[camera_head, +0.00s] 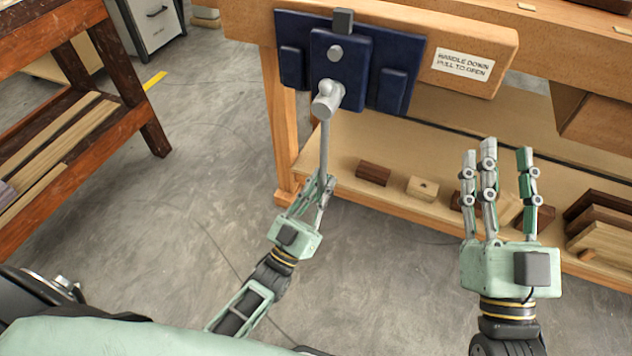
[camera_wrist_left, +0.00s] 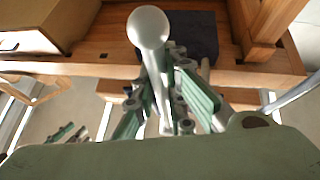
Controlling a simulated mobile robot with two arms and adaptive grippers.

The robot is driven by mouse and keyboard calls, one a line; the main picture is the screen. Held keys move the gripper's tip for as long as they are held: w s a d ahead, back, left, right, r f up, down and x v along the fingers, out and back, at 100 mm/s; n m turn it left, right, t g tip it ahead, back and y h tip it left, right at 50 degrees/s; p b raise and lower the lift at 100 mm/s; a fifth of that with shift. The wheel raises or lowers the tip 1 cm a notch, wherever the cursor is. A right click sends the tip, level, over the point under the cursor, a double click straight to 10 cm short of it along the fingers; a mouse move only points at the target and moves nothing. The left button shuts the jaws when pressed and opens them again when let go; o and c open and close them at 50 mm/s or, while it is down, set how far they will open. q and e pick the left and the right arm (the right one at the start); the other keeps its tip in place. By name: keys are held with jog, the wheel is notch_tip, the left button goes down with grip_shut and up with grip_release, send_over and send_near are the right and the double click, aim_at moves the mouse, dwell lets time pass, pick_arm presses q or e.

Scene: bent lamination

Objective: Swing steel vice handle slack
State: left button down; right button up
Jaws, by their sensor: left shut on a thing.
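A dark blue vice (camera_head: 352,62) is mounted on the front edge of the wooden bench. Its steel handle (camera_head: 324,140) hangs straight down from a round grey hub (camera_head: 327,98). My left gripper (camera_head: 318,186) is shut around the lower part of the handle. In the left wrist view the handle (camera_wrist_left: 154,70) runs between the fingers of the left gripper (camera_wrist_left: 168,105), with a round knob (camera_wrist_left: 148,27) at its end. My right gripper (camera_head: 500,165) is raised at the right with its fingers extended and apart, open and empty, touching nothing.
A label (camera_head: 463,65) on the bench front reads "HANDLE DOWN PULL TO OPEN". Several wood blocks (camera_head: 373,173) lie on the bench's lower shelf (camera_head: 345,150), behind the right gripper. A wooden rack (camera_head: 110,75) stands at the left. The floor between is clear.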

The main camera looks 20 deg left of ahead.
pick_arm(q)
jog(key=shift+d+f, duration=0.1)
jog(key=shift+d, duration=0.1)
jog(key=c, duration=1.8)
grip_release()
jog(key=shift+o, duration=0.2)
jog(key=shift+a, duration=0.1)
jog(key=v, duration=1.2)
